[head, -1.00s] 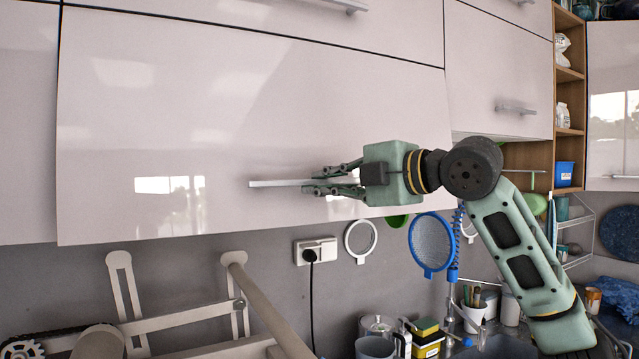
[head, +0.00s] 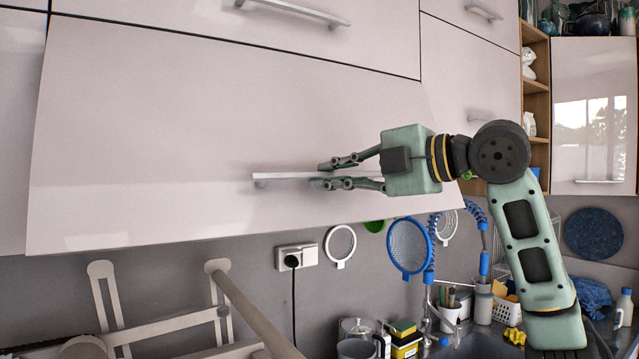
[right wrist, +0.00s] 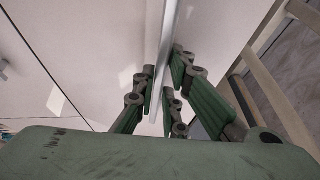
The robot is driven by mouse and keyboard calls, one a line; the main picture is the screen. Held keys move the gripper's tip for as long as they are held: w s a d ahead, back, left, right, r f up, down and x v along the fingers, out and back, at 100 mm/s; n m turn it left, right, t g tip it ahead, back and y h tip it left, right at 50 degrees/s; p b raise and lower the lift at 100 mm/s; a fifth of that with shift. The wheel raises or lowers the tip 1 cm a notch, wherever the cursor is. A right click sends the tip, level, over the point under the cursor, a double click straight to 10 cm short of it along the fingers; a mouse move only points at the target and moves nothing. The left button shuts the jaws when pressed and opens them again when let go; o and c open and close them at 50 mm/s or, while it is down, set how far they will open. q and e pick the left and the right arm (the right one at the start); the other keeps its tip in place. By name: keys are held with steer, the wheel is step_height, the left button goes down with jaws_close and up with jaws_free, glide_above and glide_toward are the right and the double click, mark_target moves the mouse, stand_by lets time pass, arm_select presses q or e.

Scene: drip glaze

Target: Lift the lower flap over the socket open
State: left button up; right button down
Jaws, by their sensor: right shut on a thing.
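The lower flap (head: 200,130) is a wide pale cabinet front above the socket (head: 296,257). It is tilted, with its bottom edge out from the cabinet toward me. Its metal bar handle (head: 285,176) runs across its lower middle. My right gripper (head: 325,174) is shut on the right end of this handle, with fingers above and below the bar. In the right wrist view the fingers (right wrist: 160,95) close around the handle (right wrist: 167,45). The socket is on the grey wall below the flap with a black plug in it. My left gripper is not in view.
An upper flap with its own handle (head: 292,12) sits directly above. Round strainers (head: 408,246) hang on the wall below. A sink area with cups, sponges (head: 404,336) and a utensil holder is at the lower right. An open shelf (head: 535,100) stands at the right.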

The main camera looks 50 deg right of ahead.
steer(key=s+a+r+g+p, duration=0.1)
steer(key=s+a+r+p, duration=0.2)
steer(key=s+r+p, duration=0.8)
steer(key=shift+s+a+r+m, duration=0.2)
steer(key=shift+s+r+m, duration=0.1)
steer(key=shift+r, duration=1.7)
